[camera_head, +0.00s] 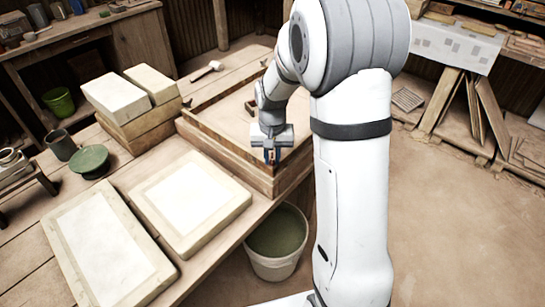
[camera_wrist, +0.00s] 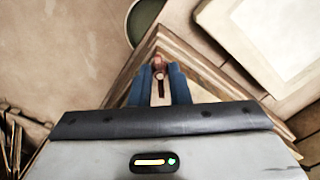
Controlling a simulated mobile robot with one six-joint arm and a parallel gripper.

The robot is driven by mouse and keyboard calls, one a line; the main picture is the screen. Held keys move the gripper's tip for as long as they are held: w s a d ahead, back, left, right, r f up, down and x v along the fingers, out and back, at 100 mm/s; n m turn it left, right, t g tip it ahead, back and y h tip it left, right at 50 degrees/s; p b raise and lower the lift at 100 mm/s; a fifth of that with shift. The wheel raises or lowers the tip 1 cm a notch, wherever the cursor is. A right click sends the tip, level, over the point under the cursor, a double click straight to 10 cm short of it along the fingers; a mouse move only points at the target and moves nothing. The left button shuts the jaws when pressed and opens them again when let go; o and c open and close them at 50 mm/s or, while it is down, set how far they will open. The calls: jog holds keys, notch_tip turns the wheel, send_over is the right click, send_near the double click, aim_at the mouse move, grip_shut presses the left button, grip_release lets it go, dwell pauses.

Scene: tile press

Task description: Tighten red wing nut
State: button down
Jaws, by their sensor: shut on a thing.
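The red wing nut (camera_wrist: 158,68) shows as a small reddish piece between the blue fingertips in the wrist view, at the corner of the layered wooden press (camera_wrist: 145,58). My gripper (camera_wrist: 160,78) is shut on it. In the head view my gripper (camera_head: 271,156) points down at the front corner of the press (camera_head: 225,152), and only a speck of red shows between its fingers. The fingers hide most of the nut and whatever it sits on. How far it is turned cannot be told.
Two pale slabs in frames (camera_head: 190,202) lie on the bench left of the press. A bucket (camera_head: 276,240) is on the floor below the press corner. The floor at right is open.

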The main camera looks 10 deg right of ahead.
aim_at(272, 160)
jog(key=m, duration=0.4)
jog(key=shift+w+b, duration=0.1)
jog(key=shift+b, duration=0.2)
jog(key=shift+r+m, duration=0.1)
jog(key=shift+m, duration=1.8)
jog(key=c, duration=1.4)
grip_release()
jog(key=shift+o, duration=0.2)
notch_tip(272, 160, up, 8)
jog(key=shift+f, duration=0.15)
